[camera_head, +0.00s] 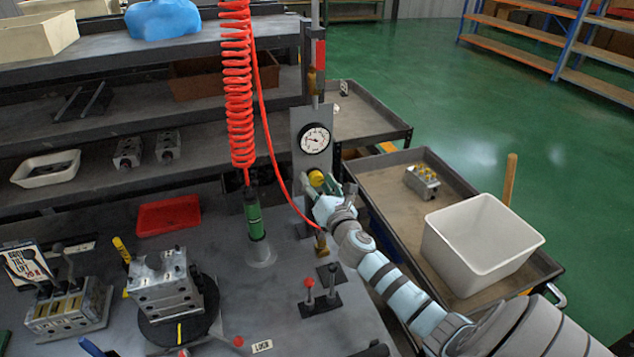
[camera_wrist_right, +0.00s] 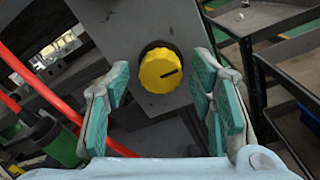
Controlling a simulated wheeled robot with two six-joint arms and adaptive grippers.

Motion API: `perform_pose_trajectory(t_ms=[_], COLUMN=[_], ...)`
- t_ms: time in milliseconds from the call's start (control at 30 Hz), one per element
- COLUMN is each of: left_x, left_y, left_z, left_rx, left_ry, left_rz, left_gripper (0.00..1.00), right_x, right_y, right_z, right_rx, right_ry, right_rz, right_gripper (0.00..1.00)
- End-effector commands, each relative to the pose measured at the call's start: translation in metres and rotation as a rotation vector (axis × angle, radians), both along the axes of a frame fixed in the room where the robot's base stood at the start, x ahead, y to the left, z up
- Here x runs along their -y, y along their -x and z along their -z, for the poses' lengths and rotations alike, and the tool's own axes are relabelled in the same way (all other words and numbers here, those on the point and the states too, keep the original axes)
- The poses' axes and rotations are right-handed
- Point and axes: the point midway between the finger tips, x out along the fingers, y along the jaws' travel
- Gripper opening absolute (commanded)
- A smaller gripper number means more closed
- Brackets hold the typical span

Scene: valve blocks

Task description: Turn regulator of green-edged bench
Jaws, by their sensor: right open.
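The regulator is a yellow knob (camera_head: 316,178) on a grey upright panel, below a round white gauge (camera_head: 315,138). In the right wrist view the yellow knob (camera_wrist_right: 161,71) shows face-on with a dark line on it pointing right. My right gripper (camera_head: 326,188) is at the knob in the head view. In the right wrist view my right gripper (camera_wrist_right: 160,100) is open, with one teal-padded finger on each side of the knob and visible gaps between. Whether the pads reach the knob's depth is hard to tell. My left gripper is not in view.
A red coiled hose (camera_head: 238,90) hangs left of the panel above a green tool (camera_head: 253,215). A valve block (camera_head: 163,285) stands on a round plate. A cart with a white bin (camera_head: 480,245) stands to the right. Small red-knobbed levers (camera_head: 320,290) stand in front.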

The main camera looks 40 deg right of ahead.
Motion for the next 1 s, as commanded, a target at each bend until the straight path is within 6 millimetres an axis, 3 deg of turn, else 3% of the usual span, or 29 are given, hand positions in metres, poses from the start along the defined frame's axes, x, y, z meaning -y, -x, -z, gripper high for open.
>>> perform_pose_trajectory(t_ms=[100, 300, 600, 1000], left_x=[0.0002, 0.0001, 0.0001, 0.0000], left_y=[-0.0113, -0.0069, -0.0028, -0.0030], left_z=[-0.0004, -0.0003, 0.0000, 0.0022], left_rx=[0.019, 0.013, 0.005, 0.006], left_ry=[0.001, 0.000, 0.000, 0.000], left_rz=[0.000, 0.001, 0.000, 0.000], left_gripper=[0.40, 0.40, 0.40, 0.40], right_x=[0.0017, 0.0020, 0.0020, 0.0021], right_y=[-0.0042, -0.0040, -0.0037, -0.0035], right_z=[0.0001, 0.0000, 0.0001, 0.0006], right_rx=[0.000, 0.000, 0.000, 0.021], right_ry=[0.000, 0.000, 0.000, -0.058], right_rz=[0.000, 0.001, 0.001, 0.001], right_gripper=[0.50, 0.49, 0.02, 0.02])
